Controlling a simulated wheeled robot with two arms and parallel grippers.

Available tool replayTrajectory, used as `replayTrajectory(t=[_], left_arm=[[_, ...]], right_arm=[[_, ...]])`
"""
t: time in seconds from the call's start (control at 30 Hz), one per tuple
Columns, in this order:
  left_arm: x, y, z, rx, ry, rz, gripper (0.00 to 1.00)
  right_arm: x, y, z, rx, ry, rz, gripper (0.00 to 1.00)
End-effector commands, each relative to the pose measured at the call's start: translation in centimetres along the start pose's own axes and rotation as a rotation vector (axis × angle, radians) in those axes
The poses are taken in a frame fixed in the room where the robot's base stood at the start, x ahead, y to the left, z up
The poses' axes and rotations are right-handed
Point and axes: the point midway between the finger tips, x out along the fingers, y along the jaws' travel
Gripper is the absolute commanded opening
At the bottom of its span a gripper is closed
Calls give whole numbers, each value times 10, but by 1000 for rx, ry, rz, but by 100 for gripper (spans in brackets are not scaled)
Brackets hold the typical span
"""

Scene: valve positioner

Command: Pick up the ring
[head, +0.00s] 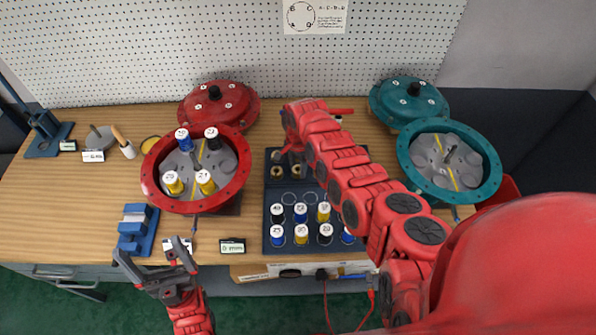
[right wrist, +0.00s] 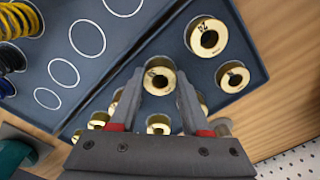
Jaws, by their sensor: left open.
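Several brass rings sit in the dark tray (head: 267,203); two of them, a left ring (head: 277,172) and a right ring (head: 296,171), show in the head view beside my right arm. In the right wrist view, one brass ring (right wrist: 159,80) lies between the fingertips of my right gripper (right wrist: 158,74). The fingers are apart, with a small gap on each side of that ring. Whether the tips are level with it is unclear. My left gripper (head: 149,249) is open and empty in front of the bench. My right arm hides part of the tray.
Numbered spring cylinders (head: 301,236) stand in the tray's front part. A red open housing (head: 151,190) is left, a teal one (head: 490,190) right, with their covers behind. A blue vise (head: 136,228) and a small display (head: 232,246) are near the front edge.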

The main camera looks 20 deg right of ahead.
Motion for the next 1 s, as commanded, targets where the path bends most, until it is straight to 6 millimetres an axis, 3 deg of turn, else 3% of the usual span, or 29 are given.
replayTrajectory(t=[0.03,0.2,0.67,1.0], left_arm=[[0,0,0,0,0,0,100],[0,0,0,0,0,0,100],[-1,0,0,0,0,0,100],[-10,0,2,0,0,0,100]], right_arm=[[0,0,0,0,0,0,28],[0,0,0,0,0,0,0],[-3,-1,0,-1,1,-2,0],[-31,-2,-1,1,2,-6,0]])
